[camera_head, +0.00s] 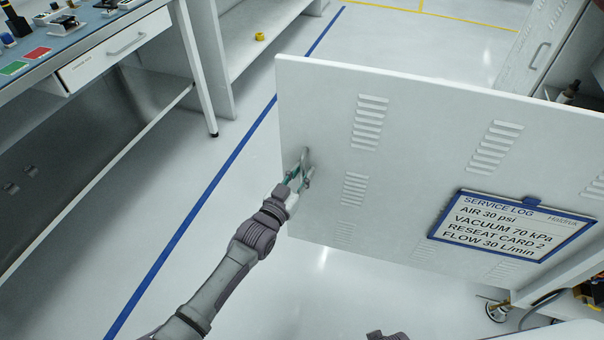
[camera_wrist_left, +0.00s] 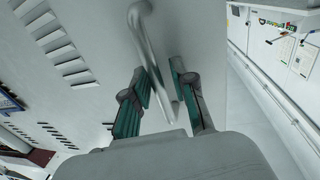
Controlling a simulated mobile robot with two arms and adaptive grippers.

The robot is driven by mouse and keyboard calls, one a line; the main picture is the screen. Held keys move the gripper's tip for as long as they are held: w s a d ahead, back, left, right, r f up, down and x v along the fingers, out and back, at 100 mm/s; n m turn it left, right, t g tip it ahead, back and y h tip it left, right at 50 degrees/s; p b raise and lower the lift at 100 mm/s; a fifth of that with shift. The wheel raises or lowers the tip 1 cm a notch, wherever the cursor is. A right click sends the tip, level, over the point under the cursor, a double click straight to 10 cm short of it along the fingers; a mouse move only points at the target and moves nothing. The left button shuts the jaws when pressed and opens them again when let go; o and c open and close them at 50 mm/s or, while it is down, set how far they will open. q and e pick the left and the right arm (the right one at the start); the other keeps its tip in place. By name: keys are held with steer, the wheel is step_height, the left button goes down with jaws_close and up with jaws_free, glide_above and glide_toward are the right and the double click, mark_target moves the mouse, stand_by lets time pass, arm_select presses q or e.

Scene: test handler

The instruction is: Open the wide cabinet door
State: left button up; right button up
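The wide cabinet door (camera_head: 415,150) is a white panel with louvre slots. It stands swung out from the cabinet at the right, its free edge toward the left. Its metal bar handle (camera_head: 304,158) is near that free edge; the bar also shows in the left wrist view (camera_wrist_left: 141,22). My left gripper (camera_head: 299,178) is at the handle, with its green-padded fingers (camera_wrist_left: 162,82) on either side of the bar. The fingers look closed in on the bar, which runs at a slant between them.
A service log board (camera_head: 512,226) hangs on the door. A workbench with a drawer (camera_head: 115,47) stands at the left, with a shelf unit behind it. A blue floor line (camera_head: 205,199) crosses open floor left of the door. A yellow object (camera_head: 260,36) sits on the low shelf.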

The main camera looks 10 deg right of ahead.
arm_select(q)
steer(key=shift+o, duration=0.3)
steer(key=shift+s+f, duration=0.1)
steer(key=shift+s+a, duration=0.15)
steer(key=shift+s, duration=0.1)
steer(key=v, duration=1.1)
steer(key=shift+a, duration=0.2)
